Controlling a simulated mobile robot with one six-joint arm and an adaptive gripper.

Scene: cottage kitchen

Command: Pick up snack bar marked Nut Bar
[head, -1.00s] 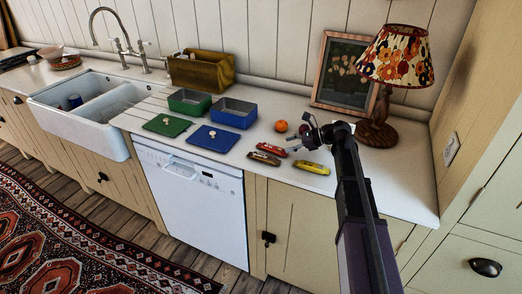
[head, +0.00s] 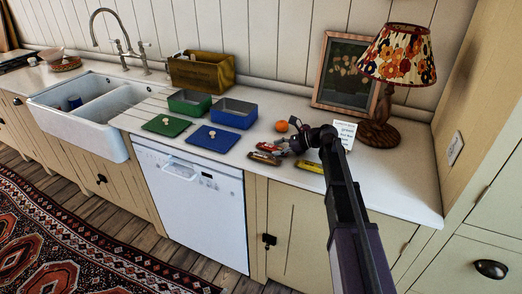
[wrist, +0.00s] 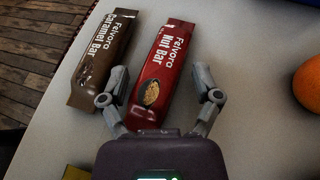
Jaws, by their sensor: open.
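The red snack bar marked Nut Bar (wrist: 163,68) lies on the pale counter in the wrist view. The brown bar marked Caramel Bar (wrist: 103,52) lies close on its left. My gripper (wrist: 161,86) is open, with one finger on each side of the near part of the red bar. The left finger overlaps the edge of the brown bar in the picture. I cannot tell whether either finger touches a bar. In the head view my gripper (head: 295,134) is low over the bars and partly hides the red bar (head: 270,147). The brown bar (head: 263,158) shows in front of it.
A yellow bar (head: 309,166) lies to the right, by my arm. An orange (head: 281,126) sits behind the bars. A printed card (head: 345,132) and a lamp (head: 378,130) stand to the right. Blue (head: 234,120) and green (head: 189,109) boxes stand to the left.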

